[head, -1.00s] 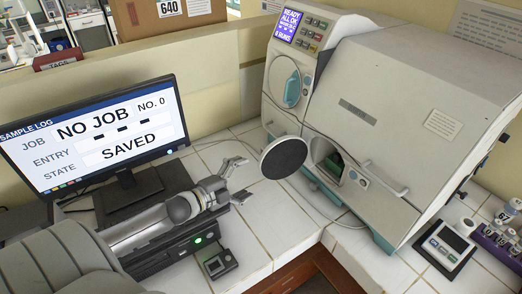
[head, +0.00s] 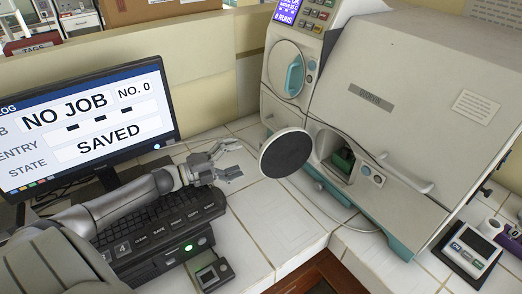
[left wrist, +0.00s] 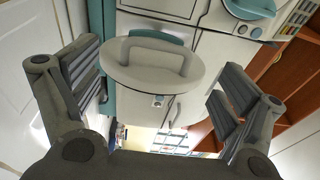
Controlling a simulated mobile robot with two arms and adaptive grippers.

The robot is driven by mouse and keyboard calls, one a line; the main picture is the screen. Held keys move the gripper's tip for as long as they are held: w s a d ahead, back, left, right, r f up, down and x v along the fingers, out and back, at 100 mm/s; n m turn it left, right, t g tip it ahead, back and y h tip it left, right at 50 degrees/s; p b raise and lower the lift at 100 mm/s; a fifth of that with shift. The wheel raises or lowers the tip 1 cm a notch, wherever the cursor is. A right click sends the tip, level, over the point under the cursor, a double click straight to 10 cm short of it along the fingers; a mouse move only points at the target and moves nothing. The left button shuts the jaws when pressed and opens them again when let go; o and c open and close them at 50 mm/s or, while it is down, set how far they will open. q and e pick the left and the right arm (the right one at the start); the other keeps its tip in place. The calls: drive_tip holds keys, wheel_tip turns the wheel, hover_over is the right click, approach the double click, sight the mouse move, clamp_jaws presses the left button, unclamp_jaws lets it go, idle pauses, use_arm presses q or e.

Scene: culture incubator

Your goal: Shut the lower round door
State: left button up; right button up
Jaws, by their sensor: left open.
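The lower round door (head: 286,154) hangs open in the head view, swung out to the left of its opening (head: 337,158), with its dark inner face showing. Something green shows inside the opening. My left gripper (head: 236,163) is open and empty, just left of the door in the head view; I cannot tell there whether they touch. In the left wrist view the door's pale outer face (left wrist: 125,76) with its loop handle shows between the spread fingers of my left gripper (left wrist: 158,92), and the fingers are not closed on the handle. My right gripper is not in view.
The incubator's upper round door (head: 287,70) has a teal handle and looks shut. A keyboard (head: 160,227) lies under my left arm, before a monitor (head: 90,125). A small scale (head: 468,247) stands at the right. White tiles between keyboard and incubator are clear.

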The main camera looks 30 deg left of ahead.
sight(262, 151)
use_arm(q)
drive_tip(key=shift+p+x, duration=0.95)
drive_tip(key=shift+x, duration=3.2)
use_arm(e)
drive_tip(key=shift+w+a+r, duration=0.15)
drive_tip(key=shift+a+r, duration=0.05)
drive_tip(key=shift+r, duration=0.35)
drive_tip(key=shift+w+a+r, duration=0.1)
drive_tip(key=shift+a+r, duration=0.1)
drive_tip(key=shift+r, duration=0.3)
use_arm(q)
drive_tip(key=shift+c, duration=0.4)
drive_tip(key=c, duration=1.1)
drive_tip(key=shift+d, duration=0.1)
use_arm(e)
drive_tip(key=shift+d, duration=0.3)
use_arm(q)
drive_tip(key=shift+s+d, duration=0.15)
drive_tip(key=shift+d, duration=0.05)
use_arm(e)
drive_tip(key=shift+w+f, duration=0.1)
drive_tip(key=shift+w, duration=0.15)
